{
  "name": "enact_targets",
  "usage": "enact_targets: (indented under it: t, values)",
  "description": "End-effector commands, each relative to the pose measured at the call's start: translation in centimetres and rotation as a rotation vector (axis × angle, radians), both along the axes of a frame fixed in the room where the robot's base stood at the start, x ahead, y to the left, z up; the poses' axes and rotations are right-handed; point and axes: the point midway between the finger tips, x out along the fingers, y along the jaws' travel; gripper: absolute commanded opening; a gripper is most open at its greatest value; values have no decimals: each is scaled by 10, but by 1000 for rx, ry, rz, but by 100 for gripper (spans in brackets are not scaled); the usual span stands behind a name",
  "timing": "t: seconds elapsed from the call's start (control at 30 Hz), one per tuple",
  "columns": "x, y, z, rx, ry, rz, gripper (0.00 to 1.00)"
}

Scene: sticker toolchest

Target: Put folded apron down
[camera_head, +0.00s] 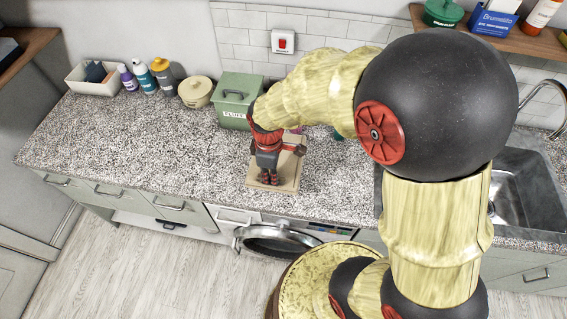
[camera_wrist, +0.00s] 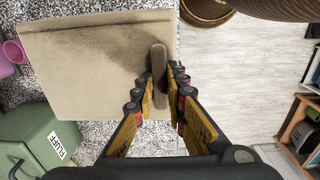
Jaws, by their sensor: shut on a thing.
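The folded apron is a flat beige square (camera_wrist: 85,75) with a raised brown-grey strip, in the upper middle of the wrist view. In the head view the apron (camera_head: 290,178) shows under my gripper, over the front part of the speckled counter (camera_head: 130,145). My gripper (camera_wrist: 163,76) points down and is shut on the apron at its raised strip, near the apron's right side in the wrist view. In the head view my gripper (camera_head: 269,178) hides part of the apron. I cannot tell whether the apron touches the counter.
Several bottles and a white bin (camera_head: 85,82) stand at the back left. The sink (camera_head: 530,190) is at right. The left counter is clear.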

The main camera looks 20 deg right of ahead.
Motion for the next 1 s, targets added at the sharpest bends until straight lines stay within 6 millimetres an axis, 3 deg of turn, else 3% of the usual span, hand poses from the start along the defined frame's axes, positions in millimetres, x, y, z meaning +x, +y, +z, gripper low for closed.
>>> enact_targets:
  t: [0.17,0.4,0.67,0.9,1.0]
  values:
    - [26,-33,-19,0,0,-5,0]
    - [45,-55,-57,0,0,-1,0]
    - [52,-64,-71,0,0,-1,0]
    - [55,-67,-102,1,1,1,0]
    - [55,-67,-106,-1,-1,1,0]
